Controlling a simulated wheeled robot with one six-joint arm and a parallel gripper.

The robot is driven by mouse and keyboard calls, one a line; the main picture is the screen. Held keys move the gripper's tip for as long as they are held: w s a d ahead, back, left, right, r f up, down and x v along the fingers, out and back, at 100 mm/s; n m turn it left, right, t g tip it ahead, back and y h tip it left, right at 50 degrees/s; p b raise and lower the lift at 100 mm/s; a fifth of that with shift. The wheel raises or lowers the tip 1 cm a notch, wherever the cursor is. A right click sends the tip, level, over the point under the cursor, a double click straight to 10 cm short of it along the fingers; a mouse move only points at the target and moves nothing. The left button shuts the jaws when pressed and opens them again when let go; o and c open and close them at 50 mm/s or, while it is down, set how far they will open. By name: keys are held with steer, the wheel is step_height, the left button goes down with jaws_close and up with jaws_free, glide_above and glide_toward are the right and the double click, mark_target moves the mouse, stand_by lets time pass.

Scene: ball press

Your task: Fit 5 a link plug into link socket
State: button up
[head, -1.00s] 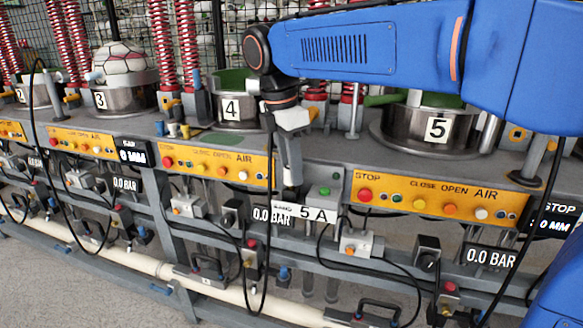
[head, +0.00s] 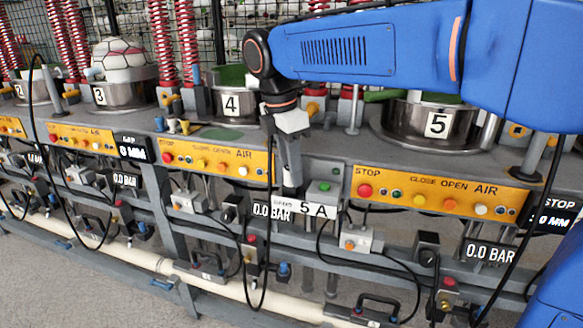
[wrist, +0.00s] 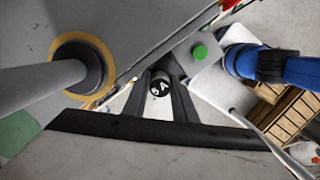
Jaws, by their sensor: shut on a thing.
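My gripper (head: 291,184) points down at the front edge of the bench, just left of a small grey box with a green button (head: 325,187). A white plate marked 5 A (head: 318,210) is below and right of it. In the wrist view my gripper (wrist: 160,92) is shut on the 5 A link plug (wrist: 161,86), whose round black-and-white marked end shows between the two dark fingers. The green-button box (wrist: 200,52) lies just beyond to the right. The link socket's opening is not clear in either view; I cannot tell whether the plug touches it.
Yellow control panels (head: 436,194) line the bench front on both sides. Pot 5 (head: 440,125) and pot 4 (head: 231,104) stand behind. A black cable (head: 268,220) hangs left of my gripper. A grey post (wrist: 45,78) is close at left in the wrist view.

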steer(key=o, duration=1.1)
steer(key=r, duration=0.5)
steer(key=a+r, duration=0.1)
steer(key=r, duration=0.5)
steer(key=s+a+r, duration=0.1)
steer(key=r, duration=0.5)
steer(key=shift+s+a, duration=0.1)
steer(key=shift+a, duration=0.1)
steer(key=s+d+f+m+t+y, duration=0.1)
steer(key=s+d+f+m, duration=0.2)
steer(key=d+f+m, duration=0.45)
steer(key=s+d+f+m, duration=0.3)
steer(key=d+f, duration=0.1)
steer(key=d, duration=0.6)
steer(key=s+d+f+m+t, duration=0.1)
steer(key=s+d+f+m, duration=0.3)
steer(key=f, duration=0.3)
steer(key=s+d+f+m+t, duration=0.1)
steer(key=s+d+f+m, duration=0.3)
steer(key=f, duration=0.3)
steer(key=s+d+f+m+t, duration=0.1)
steer(key=s+d+f+m, duration=0.2)
steer(key=f, duration=0.5)
steer(key=shift+s+d+m+y, duration=0.2)
steer(key=shift+s+m, duration=0.2)
steer(key=shift+s, duration=0.25)
steer(key=shift+s+d+m+y, duration=0.1)
steer(key=shift+s+d+m, duration=0.1)
steer(key=shift+s+m, duration=0.3)
